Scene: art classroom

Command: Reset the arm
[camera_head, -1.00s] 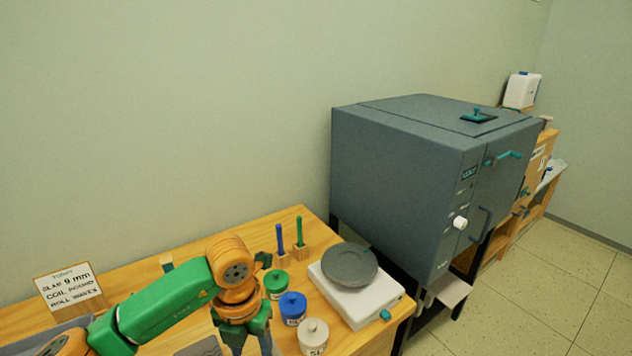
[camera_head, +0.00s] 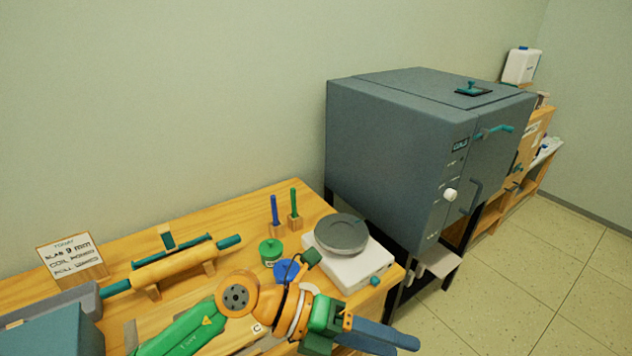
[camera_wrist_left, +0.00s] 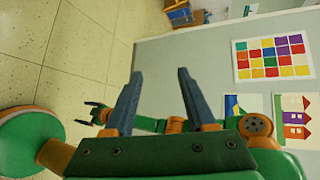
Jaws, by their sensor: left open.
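My left arm comes in from the lower left in the head view, low over the front of the wooden table. Its gripper (camera_head: 385,338) points to the right, past the table's front right corner. In the left wrist view the two dark fingers of the left gripper (camera_wrist_left: 157,100) stand apart with nothing between them. Behind them are the tiled floor and a wall with coloured pictures. Another green and orange arm shows small behind the fingers in that view; I cannot make out its gripper's state.
The wooden table (camera_head: 240,207) holds a rolling pin (camera_head: 185,262), a green jar (camera_head: 271,251), a partly hidden blue jar (camera_head: 285,268), two upright tools and a white scale (camera_head: 350,268) with a grey disc (camera_head: 341,233). A large grey kiln (camera_head: 390,150) stands to the right. Floor is free at right.

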